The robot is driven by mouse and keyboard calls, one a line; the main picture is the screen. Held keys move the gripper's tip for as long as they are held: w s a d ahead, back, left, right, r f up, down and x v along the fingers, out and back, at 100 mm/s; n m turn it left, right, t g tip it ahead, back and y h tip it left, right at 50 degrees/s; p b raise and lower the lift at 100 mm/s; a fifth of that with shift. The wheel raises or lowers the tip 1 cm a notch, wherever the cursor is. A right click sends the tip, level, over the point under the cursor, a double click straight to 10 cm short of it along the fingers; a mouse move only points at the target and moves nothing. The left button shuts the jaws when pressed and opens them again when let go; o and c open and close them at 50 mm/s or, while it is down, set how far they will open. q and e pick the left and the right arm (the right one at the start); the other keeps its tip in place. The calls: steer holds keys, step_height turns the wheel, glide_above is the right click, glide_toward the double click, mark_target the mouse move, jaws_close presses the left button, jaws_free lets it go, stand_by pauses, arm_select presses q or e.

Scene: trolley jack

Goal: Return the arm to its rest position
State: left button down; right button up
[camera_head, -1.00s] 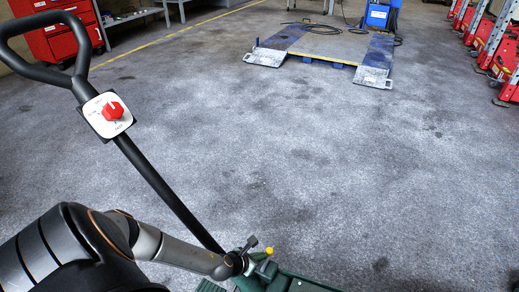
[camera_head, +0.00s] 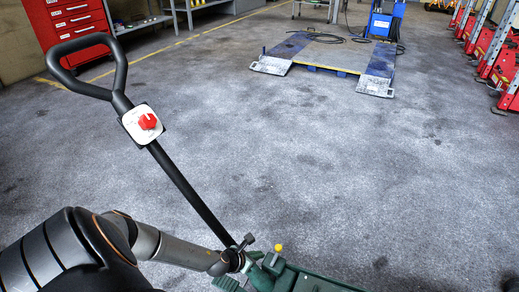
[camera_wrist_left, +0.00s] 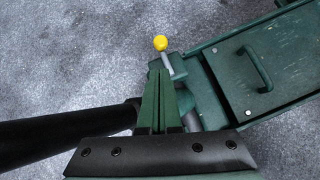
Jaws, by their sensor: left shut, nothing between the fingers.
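The trolley jack's black handle (camera_head: 182,185) slants up to the left from the green jack body (camera_head: 315,282) to a loop grip (camera_head: 88,65). A white plate with a red knob (camera_head: 147,122) sits on the handle. My left arm reaches in from the lower left, and its end is close to the handle's foot. In the left wrist view my left gripper (camera_wrist_left: 157,80) has its green fingers together and empty. Their tips are just below a yellow-knobbed lever (camera_wrist_left: 160,43), beside the jack body; I cannot tell whether they touch it. My right gripper is out of view.
A low platform with blue ramps (camera_head: 325,55) lies on the floor ahead. A red tool cabinet (camera_head: 75,25) stands at the back left, and red stands (camera_head: 498,70) line the right. The grey floor between is clear.

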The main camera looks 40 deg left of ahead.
arm_select(q)
steer(key=shift+s+r, duration=0.3)
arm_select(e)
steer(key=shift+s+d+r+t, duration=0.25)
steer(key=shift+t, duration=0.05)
arm_select(q)
steer(key=shift+f, duration=0.1)
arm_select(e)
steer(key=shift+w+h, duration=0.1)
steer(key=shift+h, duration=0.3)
